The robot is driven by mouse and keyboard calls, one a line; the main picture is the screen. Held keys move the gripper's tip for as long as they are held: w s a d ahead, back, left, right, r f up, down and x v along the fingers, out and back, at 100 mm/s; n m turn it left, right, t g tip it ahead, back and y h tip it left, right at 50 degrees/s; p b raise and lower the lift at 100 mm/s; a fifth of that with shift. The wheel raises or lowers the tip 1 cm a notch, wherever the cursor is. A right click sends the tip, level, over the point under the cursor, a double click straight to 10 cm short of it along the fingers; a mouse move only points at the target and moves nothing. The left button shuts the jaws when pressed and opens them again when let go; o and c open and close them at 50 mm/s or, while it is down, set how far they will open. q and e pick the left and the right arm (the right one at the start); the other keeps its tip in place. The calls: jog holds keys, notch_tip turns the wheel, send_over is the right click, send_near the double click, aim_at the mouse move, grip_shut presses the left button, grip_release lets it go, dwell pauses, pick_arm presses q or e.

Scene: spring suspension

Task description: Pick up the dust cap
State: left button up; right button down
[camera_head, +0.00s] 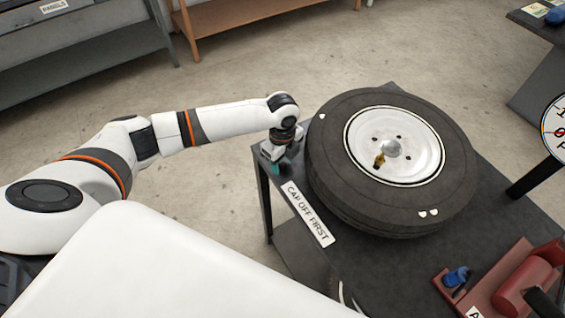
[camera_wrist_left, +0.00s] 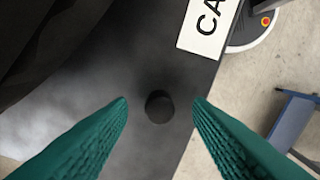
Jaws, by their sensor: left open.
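The dust cap (camera_wrist_left: 159,106) is a small dark round piece standing on the dark table top in the left wrist view. It lies between and beyond the two green fingers and touches neither in the picture. My left gripper (camera_head: 273,164) is open above the table's left corner, beside the tyre. In the head view the cap is not visible; the gripper seems to hide it. My right gripper is in neither view.
A large tyre on a white wheel (camera_head: 425,160) lies on the table, close right of my left gripper. A "CAP OFF FIRST" label (camera_head: 308,214) runs along the table's left edge. A red device (camera_head: 525,285) and a blue piece (camera_head: 457,277) sit at the lower right.

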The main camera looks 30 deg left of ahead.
aim_at(282, 164)
pick_arm(q)
jog(key=shift+f, duration=0.4)
jog(key=shift+c, duration=0.6)
grip_shut()
jog(key=shift+r, duration=0.1)
notch_tip(282, 164, up, 13)
jog(key=p, duration=0.3)
